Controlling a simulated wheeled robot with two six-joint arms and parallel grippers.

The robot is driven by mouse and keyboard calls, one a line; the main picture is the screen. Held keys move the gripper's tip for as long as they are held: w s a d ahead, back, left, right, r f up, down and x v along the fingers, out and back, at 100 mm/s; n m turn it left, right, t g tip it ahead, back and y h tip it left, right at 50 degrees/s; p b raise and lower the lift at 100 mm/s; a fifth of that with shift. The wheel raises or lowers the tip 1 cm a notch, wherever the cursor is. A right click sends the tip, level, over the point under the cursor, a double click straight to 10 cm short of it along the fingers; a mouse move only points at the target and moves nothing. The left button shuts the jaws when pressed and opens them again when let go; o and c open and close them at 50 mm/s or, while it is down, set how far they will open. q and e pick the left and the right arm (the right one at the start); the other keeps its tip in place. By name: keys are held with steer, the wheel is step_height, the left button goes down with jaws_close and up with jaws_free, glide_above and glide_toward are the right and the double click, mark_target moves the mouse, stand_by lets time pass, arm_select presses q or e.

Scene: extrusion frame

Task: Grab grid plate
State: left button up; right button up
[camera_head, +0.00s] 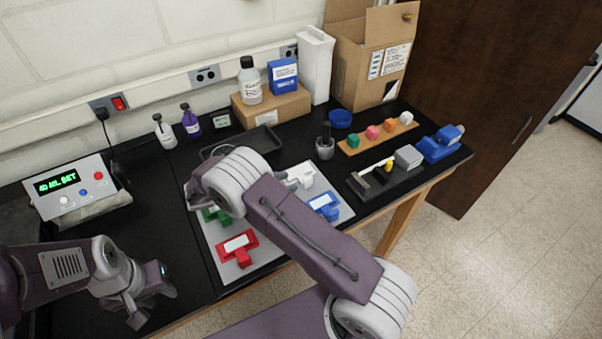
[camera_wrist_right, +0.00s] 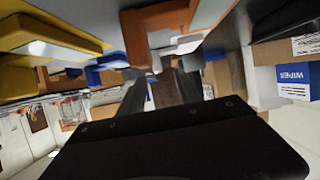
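No plate with a clear grid pattern can be made out. A light grey plate (camera_head: 264,256) lies on the black bench in the head view, bearing red (camera_head: 237,247), green, blue (camera_head: 324,204) and white pieces. My right arm crosses above it and hides its middle. My right gripper (camera_head: 194,192) is over the plate's left side, mostly hidden behind its own wrist. In the right wrist view its dark fingers (camera_wrist_right: 163,92) stand apart, with a brown patch showing between them; whether they hold it is unclear. My left gripper (camera_head: 150,306) is low over the bench's left part, its fingers seemingly apart.
A dark tray (camera_head: 262,138) lies behind my right wrist. A rack of coloured blocks (camera_head: 372,138), a dark holder with tools (camera_head: 380,183) and a blue device (camera_head: 440,145) stand right. Bottles and boxes line the back. A display box (camera_head: 73,187) stands left.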

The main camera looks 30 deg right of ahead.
mark_target(304, 181)
arm_select(q)
steer(key=shift+w+d+r, duration=0.1)
steer(key=shift+r, duration=0.15)
arm_select(e)
steer(key=shift+w+d+f, duration=0.1)
steer(key=shift+d+f, duration=0.1)
steer(key=shift+d, duration=0.3)
arm_select(q)
steer(key=shift+r, duration=0.15)
arm_select(e)
steer(key=shift+d, duration=0.15)
steer(key=shift+s+d+f+p, duration=0.15)
steer(key=shift+s+d+p, duration=0.05)
steer(key=shift+d+p, duration=0.4)
steer(key=shift+s+d+f+p, duration=0.1)
steer(key=shift+s+d+p, duration=0.1)
steer(key=shift+d+p, duration=0.35)
steer(key=shift+f+x, duration=0.2)
steer(key=shift+x, duration=0.95)
steer(key=shift+w+f, duration=0.1)
steer(key=shift+w, duration=0.1)
arm_select(q)
steer(key=shift+s+a+r, duration=0.1)
steer(key=shift+s+r, duration=0.05)
steer(key=shift+r, duration=0.35)
steer(key=shift+s+a+r, duration=0.1)
steer(key=shift+r, duration=0.4)
arm_select(e)
steer(key=shift+a, duration=0.15)
jaws_close()
